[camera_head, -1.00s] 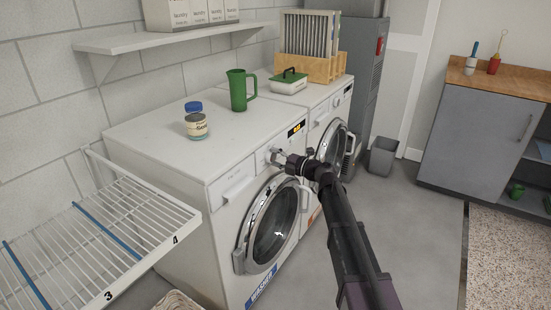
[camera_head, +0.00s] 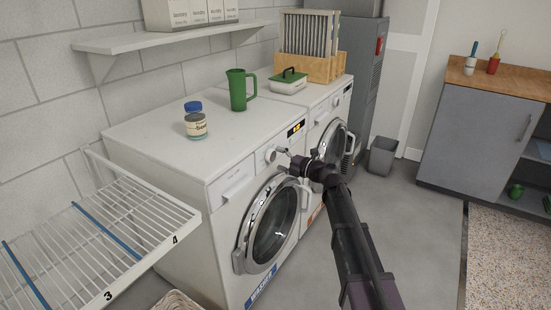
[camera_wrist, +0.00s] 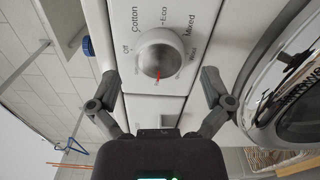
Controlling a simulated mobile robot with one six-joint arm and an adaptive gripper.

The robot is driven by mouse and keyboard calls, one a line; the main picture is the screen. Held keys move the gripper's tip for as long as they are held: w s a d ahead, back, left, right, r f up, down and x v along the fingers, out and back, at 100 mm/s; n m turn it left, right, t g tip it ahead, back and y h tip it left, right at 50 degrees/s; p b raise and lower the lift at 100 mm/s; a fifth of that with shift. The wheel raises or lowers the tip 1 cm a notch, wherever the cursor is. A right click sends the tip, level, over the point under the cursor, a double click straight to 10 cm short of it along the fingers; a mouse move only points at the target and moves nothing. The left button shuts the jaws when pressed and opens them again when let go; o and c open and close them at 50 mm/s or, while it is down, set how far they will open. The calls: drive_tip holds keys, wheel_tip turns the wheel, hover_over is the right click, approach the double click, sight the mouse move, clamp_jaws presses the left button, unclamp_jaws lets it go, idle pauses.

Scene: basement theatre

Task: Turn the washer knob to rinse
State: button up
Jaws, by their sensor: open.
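The washer (camera_head: 228,265) stands at the left of the pair of white machines, its round glass door closed. Its round silver knob (camera_head: 270,156) is on the front panel, right of the drawer and below the lit display. In the wrist view the knob (camera_wrist: 162,52) faces me, with its red mark at the picture's lower side. Off, Cotton, Eco, Mixed and Wool are printed around it; the label by the mark is too small to read surely. My gripper (camera_head: 285,154) is open and empty in front of the knob, its fingers (camera_wrist: 160,84) spread on either side, apart from it.
A second machine (camera_head: 322,118) stands right behind the washer. A wire rack (camera_head: 95,240) juts out at left.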

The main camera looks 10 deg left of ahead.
drive_tip(key=v, duration=1)
drive_tip(key=shift+s+d, duration=0.1)
drive_tip(key=s+d+f+n+g+h, duration=0.2)
drive_tip(key=s+d+f+n+h, duration=0.3)
drive_tip(key=n, duration=0.5)
drive_tip(key=s+d+f+n+g+h, duration=0.2)
drive_tip(key=s+d+f+n+h, duration=0.1)
drive_tip(key=s+f+n, duration=0.6)
drive_tip(key=s+d+f+n+g+h, duration=0.1)
drive_tip(key=s+d+f+n+h, duration=0.1)
drive_tip(key=s+d+n+h, duration=0.55)
drive_tip(key=s+d+f+n+g+h, duration=0.1)
drive_tip(key=s+d+f+n+h, duration=0.15)
drive_tip(key=d+n, duration=0.85)
wheel_tip(320, 180, up, 32)
drive_tip(key=a+y+p, duration=0.1)
drive_tip(key=p, duration=3.1)
drive_tip(key=shift+a+r+n, duration=0.2)
drive_tip(key=shift+a+n, duration=0.15)
drive_tip(key=shift+n, duration=0.1)
